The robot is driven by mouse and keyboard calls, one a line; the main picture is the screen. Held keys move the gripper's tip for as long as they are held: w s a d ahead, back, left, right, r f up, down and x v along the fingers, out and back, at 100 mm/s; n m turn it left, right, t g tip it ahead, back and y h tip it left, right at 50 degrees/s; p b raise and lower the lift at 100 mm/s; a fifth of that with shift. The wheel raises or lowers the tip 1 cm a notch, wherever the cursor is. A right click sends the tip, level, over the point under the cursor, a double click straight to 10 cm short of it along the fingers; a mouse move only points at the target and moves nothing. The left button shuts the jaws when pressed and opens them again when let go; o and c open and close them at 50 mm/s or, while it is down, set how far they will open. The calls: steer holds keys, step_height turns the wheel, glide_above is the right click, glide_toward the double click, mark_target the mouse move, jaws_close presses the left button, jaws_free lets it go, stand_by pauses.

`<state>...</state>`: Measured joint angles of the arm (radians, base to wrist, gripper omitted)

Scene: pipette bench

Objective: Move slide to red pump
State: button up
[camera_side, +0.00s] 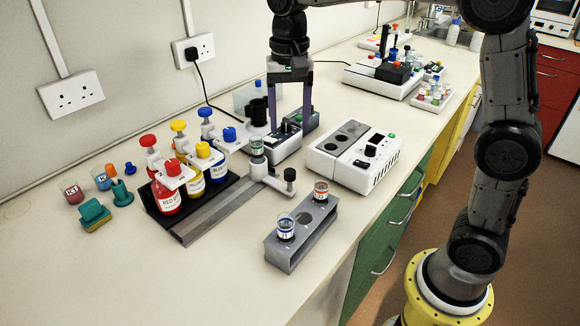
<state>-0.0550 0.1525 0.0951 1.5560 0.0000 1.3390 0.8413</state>
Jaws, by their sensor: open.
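The slide (258,169) is a small pale carriage at the right, far end of a grey rail (210,212). A clear vial with a green band (257,149) stands on it, and an arm with a black knob (289,175) juts out to its right. The red pump (168,197) is a red bottle with a pump head at the rail's left, near end, beside the yellow pump (192,182) and the blue pump (216,163). My gripper (289,125) points down, open and empty, behind the slide; the fingers look apart from it.
A grey rack (286,255) holds a blue-banded vial and a red-banded vial in front. A white device (345,158) stands right of the slide. A dark-topped device (290,137) stands at my fingertips. Teal parts and small pots lie at left. The front left bench is clear.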

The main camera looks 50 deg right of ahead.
mark_target(290, 172)
step_height(290, 172, down, 13)
steer(key=shift+r, duration=0.15)
stand_by(0.4)
jaws_close()
stand_by(1.2)
